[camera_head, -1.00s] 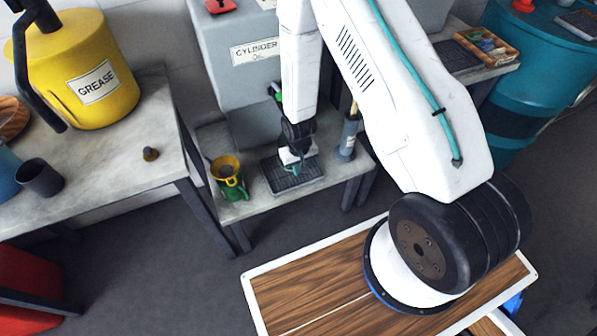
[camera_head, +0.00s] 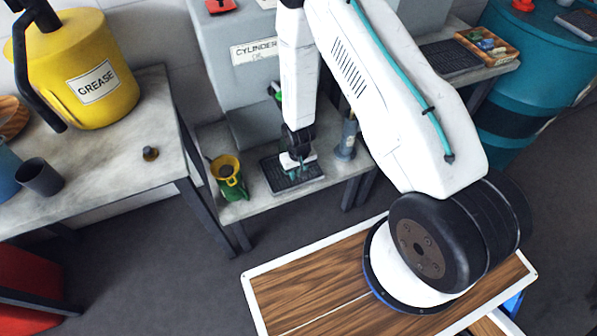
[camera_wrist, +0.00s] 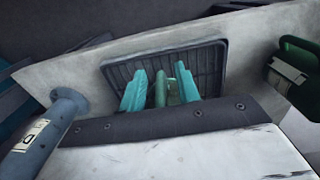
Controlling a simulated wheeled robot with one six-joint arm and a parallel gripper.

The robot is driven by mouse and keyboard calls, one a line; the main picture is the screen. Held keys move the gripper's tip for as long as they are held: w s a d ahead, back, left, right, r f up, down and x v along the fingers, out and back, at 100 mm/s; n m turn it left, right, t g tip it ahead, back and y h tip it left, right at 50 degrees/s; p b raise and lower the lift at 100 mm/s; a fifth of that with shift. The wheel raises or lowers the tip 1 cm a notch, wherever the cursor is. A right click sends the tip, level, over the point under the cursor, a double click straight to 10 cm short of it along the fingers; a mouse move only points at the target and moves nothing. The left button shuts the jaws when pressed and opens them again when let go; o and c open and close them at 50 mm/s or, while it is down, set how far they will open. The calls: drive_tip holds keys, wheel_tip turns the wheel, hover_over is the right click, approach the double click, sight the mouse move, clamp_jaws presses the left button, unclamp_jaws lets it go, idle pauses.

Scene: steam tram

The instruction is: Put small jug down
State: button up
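A small green piece with a thin loop, which looks like the small jug (camera_wrist: 160,90), shows between the two teal fingers of my gripper (camera_wrist: 160,84) in the wrist view. The fingers stand apart on either side of it. A narrow gap seems to show on its left, but contact is unclear. Behind lies a dark ribbed tray (camera_wrist: 210,62) on a low grey bench. In the head view my gripper (camera_head: 297,168) points down over this tray (camera_head: 277,183). The jug is not clearly seen there, and I cannot tell whether it touches the tray.
A green can with a yellow funnel (camera_head: 229,178) stands left of the tray, and a blue-grey bottle (camera_head: 347,137) stands right. The grey cylinder oil tank (camera_head: 225,75) rises behind. A dark cup (camera_head: 39,177) and yellow grease drum (camera_head: 85,70) stand on the left bench.

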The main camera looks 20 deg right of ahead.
wheel_tip(320, 180, up, 13)
drive_tip(key=shift+f, duration=0.1)
drive_tip(key=s+d+r, duration=0.1)
drive_tip(key=s+r, duration=0.1)
drive_tip(key=r, duration=1.1)
drive_tip(key=s+d+r, duration=0.1)
drive_tip(key=s+r, duration=0.1)
drive_tip(key=r, duration=1.1)
drive_tip(key=s+r, duration=0.8)
drive_tip(key=s, duration=0.3)
drive_tip(key=s+d+r+t, duration=0.1)
drive_tip(key=s+r, duration=0.7)
drive_tip(key=s, duration=0.2)
drive_tip(key=shift+s, duration=0.35)
drive_tip(key=shift+c, duration=0.7)
